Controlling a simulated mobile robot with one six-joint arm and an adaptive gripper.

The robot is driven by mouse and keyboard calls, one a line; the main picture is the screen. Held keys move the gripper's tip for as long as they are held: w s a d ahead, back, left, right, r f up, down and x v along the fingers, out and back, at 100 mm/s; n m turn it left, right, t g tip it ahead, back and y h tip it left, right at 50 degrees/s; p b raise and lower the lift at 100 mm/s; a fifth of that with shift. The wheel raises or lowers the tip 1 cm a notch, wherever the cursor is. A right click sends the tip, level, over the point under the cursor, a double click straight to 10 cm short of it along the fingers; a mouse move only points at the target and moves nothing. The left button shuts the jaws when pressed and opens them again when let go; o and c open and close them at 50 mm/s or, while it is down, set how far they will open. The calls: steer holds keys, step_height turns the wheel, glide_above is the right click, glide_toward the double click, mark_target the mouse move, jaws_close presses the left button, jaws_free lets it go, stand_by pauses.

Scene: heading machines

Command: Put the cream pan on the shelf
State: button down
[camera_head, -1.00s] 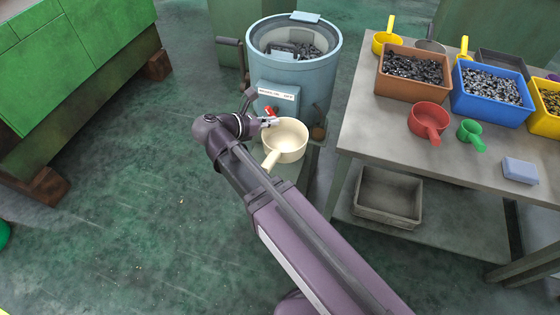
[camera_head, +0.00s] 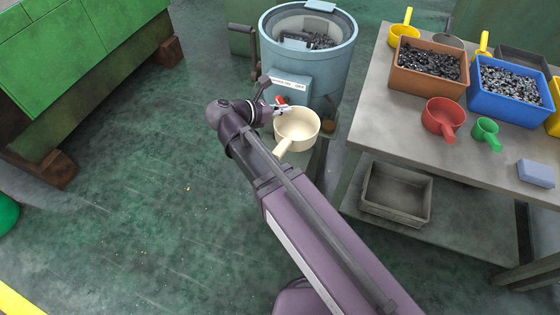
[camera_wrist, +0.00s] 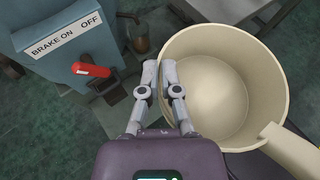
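The cream pan (camera_head: 298,128) hangs upright beside the blue drum machine, its handle pointing down and left in the head view. In the wrist view the pan (camera_wrist: 225,90) fills the right side, empty inside, handle at lower right. My gripper (camera_head: 284,109) is at the pan's rim on the machine side. In the wrist view its fingers (camera_wrist: 160,72) are close together, one outside and one inside the pan wall, shut on the rim. The grey lower shelf (camera_head: 450,238) sits under the table to the right, with a grey tray (camera_head: 396,195) on it.
The blue drum machine (camera_head: 330,80) with a red lever (camera_wrist: 92,69) is close to my gripper. The table (camera_head: 400,130) at right bears bins of parts, a red pan (camera_head: 443,118) and a green scoop (camera_head: 486,132).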

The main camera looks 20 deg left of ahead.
steer(key=w+d+f+b, duration=0.1)
steer(key=w+f+b, duration=0.2)
steer(key=f+b, duration=1.3)
steer(key=w+d+f+b, duration=0.2)
steer(key=w+f+b, duration=0.1)
steer(key=f+b, duration=1.2)
steer(key=shift+w+f+b, duration=0.25)
steer(key=shift+f+b, duration=0.15)
steer(key=shift+f, duration=0.4)
steer(key=w+a, duration=0.3)
steer(key=a, duration=0.1)
steer(key=w+a+f+b, duration=0.1)
steer(key=w+a, duration=0.6)
steer(key=a, duration=0.1)
steer(key=shift+w+a+f, duration=0.15)
steer(key=shift+a+f, duration=0.05)
steer(key=shift+f+b, duration=0.15)
steer(key=shift+b, duration=0.2)
steer(key=shift+f+b, duration=1.65)
steer(key=shift+f, duration=0.1)
steer(key=c, duration=0.8)
jaws_free()
steer(key=shift+r, duration=0.25)
